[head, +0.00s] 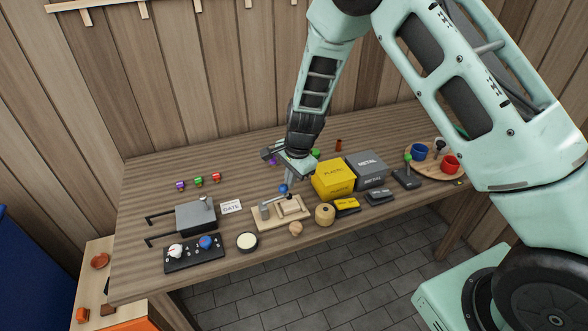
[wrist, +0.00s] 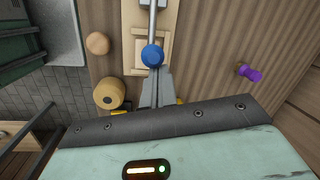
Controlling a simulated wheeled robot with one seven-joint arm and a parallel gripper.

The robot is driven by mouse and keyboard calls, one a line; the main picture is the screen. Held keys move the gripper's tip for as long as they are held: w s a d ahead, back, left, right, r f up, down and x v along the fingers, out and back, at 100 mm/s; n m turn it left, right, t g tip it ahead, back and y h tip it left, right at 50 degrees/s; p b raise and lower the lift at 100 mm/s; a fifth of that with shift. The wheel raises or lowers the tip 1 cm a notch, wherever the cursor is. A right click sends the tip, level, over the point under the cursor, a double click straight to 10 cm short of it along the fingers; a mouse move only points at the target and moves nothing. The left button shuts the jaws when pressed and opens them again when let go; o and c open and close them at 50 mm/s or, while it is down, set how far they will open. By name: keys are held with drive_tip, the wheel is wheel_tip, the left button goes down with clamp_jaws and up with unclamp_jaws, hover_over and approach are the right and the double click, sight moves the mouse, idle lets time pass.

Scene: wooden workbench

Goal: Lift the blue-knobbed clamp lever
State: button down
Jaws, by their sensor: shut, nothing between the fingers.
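The clamp lever's round blue knob (head: 283,188) shows just below my gripper in the head view. It sits at the near end of a grey metal bar in the wrist view, where the knob (wrist: 152,55) is above the middle. The clamp stands on a pale wooden base (head: 267,226) near the middle of the bench. My gripper (head: 289,181) points down with its fingers shut and empty. In the wrist view the gripper's fingertips (wrist: 161,72) are right beside the knob. I cannot tell whether they touch it.
A yellow box (head: 333,180) and a grey METAL box (head: 367,170) stand to the right. A wooden spool (head: 325,215) and a wooden ball (head: 296,229) lie near the front edge. A grey box with handles (head: 196,217) is left. A purple peg (wrist: 250,73) stands behind the clamp.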

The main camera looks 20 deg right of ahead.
drive_tip(key=a+r+h+p, duration=0.1)
drive_tip(key=r+h+p, duration=0.1)
drive_tip(key=p, duration=0.2)
drive_tip(key=shift+s+a+r, duration=0.1)
drive_tip(key=shift+a, duration=0.3)
drive_tip(key=shift+a+r+h+p, duration=0.35)
drive_tip(key=shift+a+h+p, duration=0.4)
drive_tip(key=shift+h+p, duration=0.4)
drive_tip(key=a+h+b, duration=0.4)
drive_tip(key=h+b, duration=0.1)
drive_tip(key=shift+a+r+n+h, duration=0.2)
drive_tip(key=shift+a+n+h, duration=0.15)
drive_tip(key=shift+a+n, duration=0.05)
drive_tip(key=shift+r, duration=0.35)
drive_tip(key=shift+r+p, duration=0.15)
drive_tip(key=shift+p, duration=0.15)
drive_tip(key=shift+r, duration=0.75)
